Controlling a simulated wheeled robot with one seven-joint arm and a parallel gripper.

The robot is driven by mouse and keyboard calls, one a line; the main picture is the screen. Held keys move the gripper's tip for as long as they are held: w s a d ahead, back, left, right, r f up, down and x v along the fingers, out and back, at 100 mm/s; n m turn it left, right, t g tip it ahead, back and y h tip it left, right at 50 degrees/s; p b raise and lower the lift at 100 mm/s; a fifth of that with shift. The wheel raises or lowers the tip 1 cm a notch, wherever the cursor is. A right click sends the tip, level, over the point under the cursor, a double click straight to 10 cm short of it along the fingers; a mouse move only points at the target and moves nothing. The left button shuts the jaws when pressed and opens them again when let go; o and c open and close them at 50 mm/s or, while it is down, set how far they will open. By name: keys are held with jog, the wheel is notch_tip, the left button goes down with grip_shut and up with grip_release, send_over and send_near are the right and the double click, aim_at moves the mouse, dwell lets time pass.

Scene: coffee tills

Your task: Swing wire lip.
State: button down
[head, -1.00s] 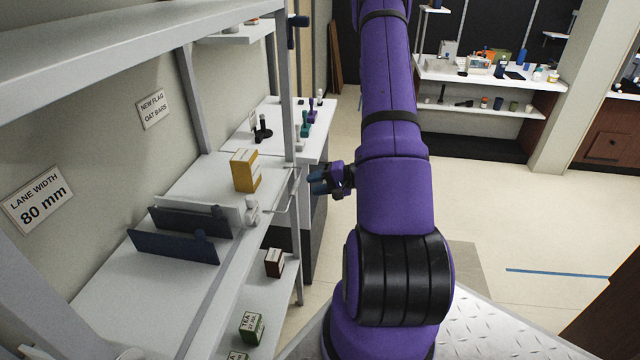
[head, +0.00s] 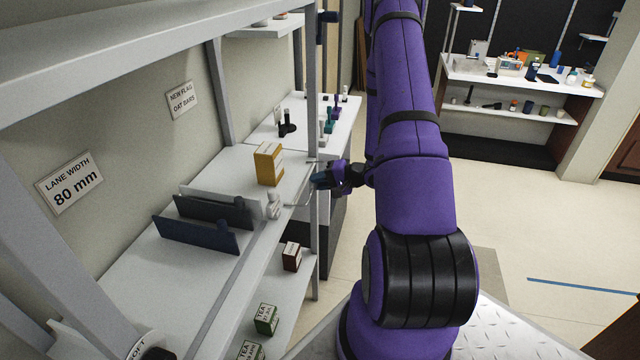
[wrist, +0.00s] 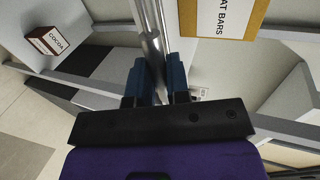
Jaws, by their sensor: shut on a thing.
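The wire lip (head: 298,205) is a thin bright metal wire at the front edge of the middle shelf, beside the upright post. My gripper (head: 320,180) is at this edge, just right of the post in the head view. In the wrist view, my gripper (wrist: 158,82) has its two blue fingers on either side of a shiny metal rod, the wire lip (wrist: 152,48), and is shut on it. The fingers and post hide part of the wire in the head view. A yellow oat bars box (head: 268,164) stands upright on the shelf behind it.
Blue and dark lane dividers (head: 196,234) stand on the shelf. A small white piece (head: 273,206) sits at its front edge. A cocoa box (head: 291,256) and tea boxes (head: 266,319) stand on the lower shelf. The upright post (head: 313,120) is close to my gripper. Open floor lies right.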

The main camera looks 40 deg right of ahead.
jog(key=shift+w+a+r, duration=0.1)
jog(key=shift+r, duration=0.35)
jog(key=shift+w+a+r, duration=0.2)
jog(key=shift+w+r, duration=0.1)
jog(key=shift+r, duration=0.45)
